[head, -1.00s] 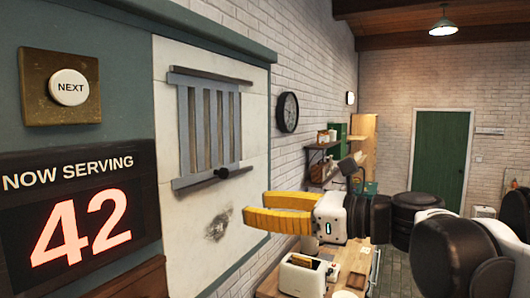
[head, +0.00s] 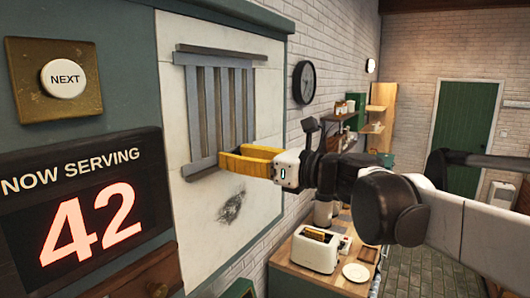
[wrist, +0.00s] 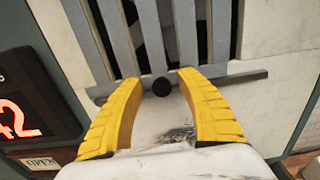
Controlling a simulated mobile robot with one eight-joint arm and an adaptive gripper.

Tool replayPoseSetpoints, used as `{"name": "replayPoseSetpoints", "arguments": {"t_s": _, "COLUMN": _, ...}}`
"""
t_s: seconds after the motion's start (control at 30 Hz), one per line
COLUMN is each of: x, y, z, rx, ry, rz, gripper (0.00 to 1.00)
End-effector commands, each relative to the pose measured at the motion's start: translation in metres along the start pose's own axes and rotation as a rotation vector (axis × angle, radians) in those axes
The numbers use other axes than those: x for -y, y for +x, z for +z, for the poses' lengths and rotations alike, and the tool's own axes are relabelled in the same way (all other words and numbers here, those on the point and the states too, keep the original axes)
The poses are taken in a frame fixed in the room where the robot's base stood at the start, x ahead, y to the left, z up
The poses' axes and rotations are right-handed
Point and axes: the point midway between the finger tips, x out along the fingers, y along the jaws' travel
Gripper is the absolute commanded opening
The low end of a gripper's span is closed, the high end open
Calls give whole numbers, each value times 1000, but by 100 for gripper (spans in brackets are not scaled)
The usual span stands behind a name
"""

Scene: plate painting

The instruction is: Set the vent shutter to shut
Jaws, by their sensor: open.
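The vent shutter (head: 222,110) is a grey slatted panel between two rails on a pale wall panel. It also shows in the wrist view (wrist: 182,30), where dark gaps stand between the slats. Its black round knob (wrist: 161,86) sits at the lower rail. My gripper (head: 230,158), with yellow fingers, reaches the lower rail from the right and hides the knob in the head view. In the wrist view my gripper (wrist: 160,78) is open, with one fingertip on each side of the knob. I see no clear contact with the knob.
A NEXT button (head: 64,79) and a lit "42" sign (head: 92,212) are on the wall at left. A dark smudge (head: 231,206) marks the panel below the vent. A counter with a toaster (head: 316,249) and a plate (head: 356,272) stands at lower right.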

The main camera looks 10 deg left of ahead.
Motion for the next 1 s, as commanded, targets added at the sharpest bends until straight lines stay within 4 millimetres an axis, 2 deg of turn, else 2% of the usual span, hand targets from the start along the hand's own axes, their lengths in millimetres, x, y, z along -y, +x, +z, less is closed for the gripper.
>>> {"name": "replayPoseSetpoints", "arguments": {"t_s": 0.27, "x": 0, "y": 1, "z": 0, "rx": 0, "ry": 0, "rz": 0, "gripper": 43}}
{"name": "replayPoseSetpoints", "arguments": {"t_s": 0.4, "x": 0, "y": 1, "z": 0, "rx": 0, "ry": 0, "rz": 0, "gripper": 0}}
{"name": "replayPoseSetpoints", "arguments": {"t_s": 0.57, "x": 1, "y": 1, "z": 0, "rx": 0, "ry": 0, "rz": -1, "gripper": 0}}
{"name": "replayPoseSetpoints", "arguments": {"t_s": 0.8, "x": 27, "y": 1, "z": -1, "rx": 0, "ry": 0, "rz": -2, "gripper": 0}}
{"name": "replayPoseSetpoints", "arguments": {"t_s": 1.0, "x": 28, "y": 1, "z": 0, "rx": 0, "ry": 0, "rz": -3, "gripper": 0}}
